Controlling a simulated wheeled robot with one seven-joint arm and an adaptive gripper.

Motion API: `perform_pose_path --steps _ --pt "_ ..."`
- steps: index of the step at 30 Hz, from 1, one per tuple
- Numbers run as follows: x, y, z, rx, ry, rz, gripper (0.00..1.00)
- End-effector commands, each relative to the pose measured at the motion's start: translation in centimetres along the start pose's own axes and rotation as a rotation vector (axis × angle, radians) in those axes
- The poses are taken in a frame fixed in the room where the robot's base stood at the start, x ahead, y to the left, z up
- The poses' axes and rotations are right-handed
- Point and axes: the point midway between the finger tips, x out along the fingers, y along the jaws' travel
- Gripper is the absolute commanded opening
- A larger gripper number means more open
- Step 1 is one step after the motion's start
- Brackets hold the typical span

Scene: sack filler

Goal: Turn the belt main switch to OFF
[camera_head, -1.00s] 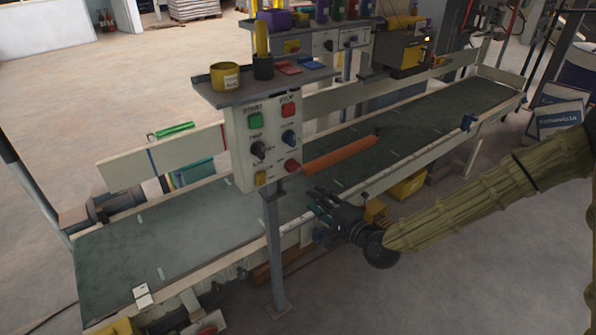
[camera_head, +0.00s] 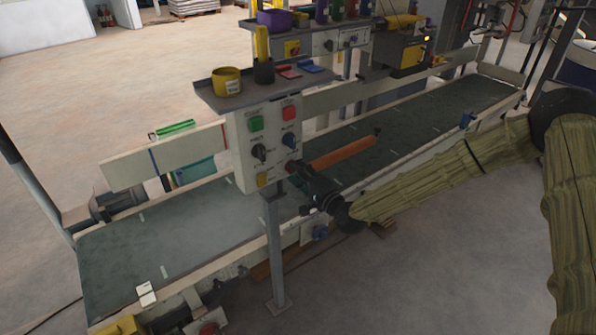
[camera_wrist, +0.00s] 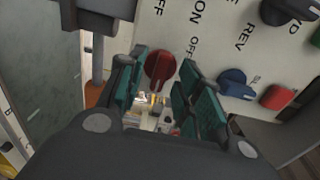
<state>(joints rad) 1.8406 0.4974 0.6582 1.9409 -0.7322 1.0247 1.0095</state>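A pale control panel (camera_head: 272,146) stands over the conveyor belt in the head view. My gripper (camera_head: 297,174) is at the panel's lower right corner. In the wrist view my gripper (camera_wrist: 161,92) is open, its two teal-padded fingers apart. A red rotary knob (camera_wrist: 160,68) shows between and just beyond the fingertips. The letters ON and OFF are printed on the panel beside it. I cannot tell whether a finger touches the knob, or which setting it points to. No name plate for the belt main switch is readable.
A blue knob (camera_wrist: 236,83) and a red button (camera_wrist: 277,97) lie close to the right finger. A black knob (camera_wrist: 288,11) is farther up. A shelf (camera_head: 262,92) with a yellow cup tops the panel. The belt (camera_head: 180,240) runs below.

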Motion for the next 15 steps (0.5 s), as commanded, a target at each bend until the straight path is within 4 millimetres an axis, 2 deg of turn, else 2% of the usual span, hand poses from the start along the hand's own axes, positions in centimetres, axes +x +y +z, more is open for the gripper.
perform_pose_path --steps 11,15 --pt "0.44 0.01 0.01 0.000 0.000 0.000 0.35" --pt "0.42 0.01 0.00 -0.001 0.000 0.000 0.09"
